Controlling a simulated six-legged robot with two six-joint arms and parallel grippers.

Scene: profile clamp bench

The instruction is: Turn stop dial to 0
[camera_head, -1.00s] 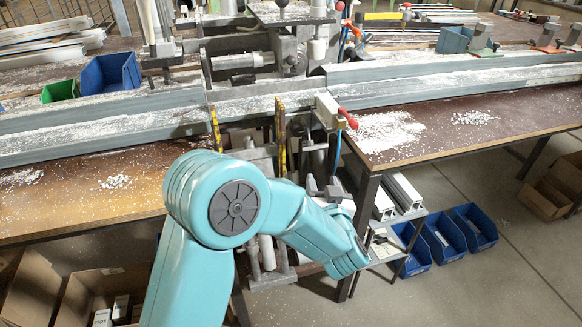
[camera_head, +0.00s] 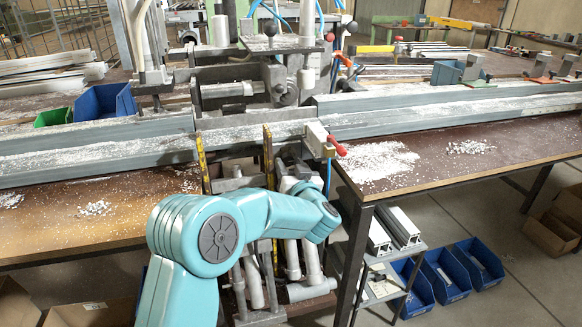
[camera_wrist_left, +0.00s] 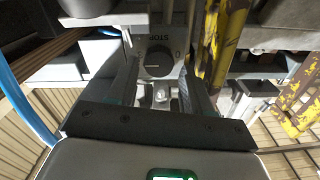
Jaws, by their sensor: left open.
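The stop dial (camera_wrist_left: 158,62) is a dark round knob on a grey plate marked "STOP" in the left wrist view. Its pointer setting is too small to read. My left gripper (camera_wrist_left: 161,70) is open, with its two dark fingers either side of the dial in this view. I cannot tell whether they touch it. In the head view my teal left arm reaches in under the front of the clamp machine. I cannot make out the dial there. My right gripper is not in view.
Yellow worn uprights (camera_wrist_left: 228,45) stand close right of the dial. A blue hose (camera_wrist_left: 25,95) runs at the left. In the head view a long grey profile rail (camera_head: 420,115) crosses the bench, and a red-handled lever (camera_head: 335,146) sits above my arm. Blue bins (camera_head: 440,275) stand at lower right.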

